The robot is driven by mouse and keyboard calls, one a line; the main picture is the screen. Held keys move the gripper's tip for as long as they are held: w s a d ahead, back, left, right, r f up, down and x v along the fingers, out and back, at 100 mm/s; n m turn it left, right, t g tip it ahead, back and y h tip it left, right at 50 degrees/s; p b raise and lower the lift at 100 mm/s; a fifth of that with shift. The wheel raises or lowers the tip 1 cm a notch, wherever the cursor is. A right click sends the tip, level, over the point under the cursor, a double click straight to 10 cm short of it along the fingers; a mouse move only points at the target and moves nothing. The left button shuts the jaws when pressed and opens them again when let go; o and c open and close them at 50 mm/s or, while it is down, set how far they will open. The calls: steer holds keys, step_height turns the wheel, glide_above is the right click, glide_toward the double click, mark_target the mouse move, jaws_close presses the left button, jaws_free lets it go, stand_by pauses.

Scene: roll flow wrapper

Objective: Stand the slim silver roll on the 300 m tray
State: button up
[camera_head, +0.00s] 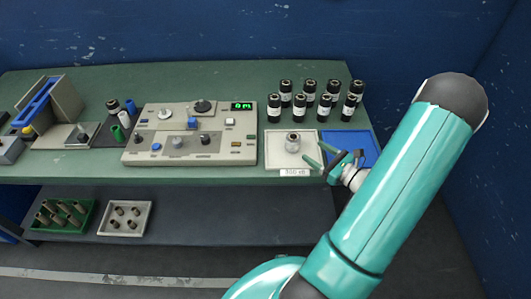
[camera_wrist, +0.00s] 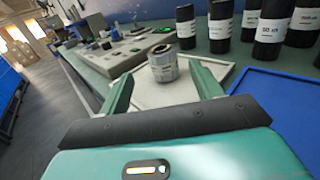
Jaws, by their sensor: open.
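The slim silver roll (camera_head: 293,142) stands upright on the white tray (camera_head: 274,158), which has a label (camera_head: 295,173) at its front edge reading about 300 m. My gripper (camera_head: 328,160) is at the right front of this tray, open, with its fingers pointing toward the roll. In the wrist view the silver roll (camera_wrist: 163,64) stands on the tray (camera_wrist: 150,95) just beyond and between my two open fingertips (camera_wrist: 160,82). The fingers appear apart from the roll, and nothing is held.
Several black rolls with white labels (camera_head: 299,108) stand behind the tray. A blue tray (camera_head: 363,140) lies to its right, partly behind my gripper. A control panel (camera_head: 190,135) with knobs and a green display is at the left. A lower shelf (camera_head: 190,225) holds a green crate and white tray.

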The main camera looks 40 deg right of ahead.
steer(key=w+a+r+n+g+y, duration=0.1)
steer(key=a+r+n+g+y, duration=0.1)
steer(key=a+r+n+g, duration=0.35)
steer(key=w+a+r+n+g+y, duration=0.1)
steer(key=a+r+n+g+y, duration=0.15)
steer(key=a+n, duration=0.55)
steer(key=w+a+r+n+g+y, duration=0.15)
steer(key=a+r+n+g, duration=0.3)
steer(key=a, duration=0.55)
steer(key=s+a+r+n+h, duration=0.9)
steer(key=r+n, duration=0.3)
steer(key=n, duration=0.3)
steer(key=shift+a+n, duration=0.3)
steer(key=shift+n, duration=0.1)
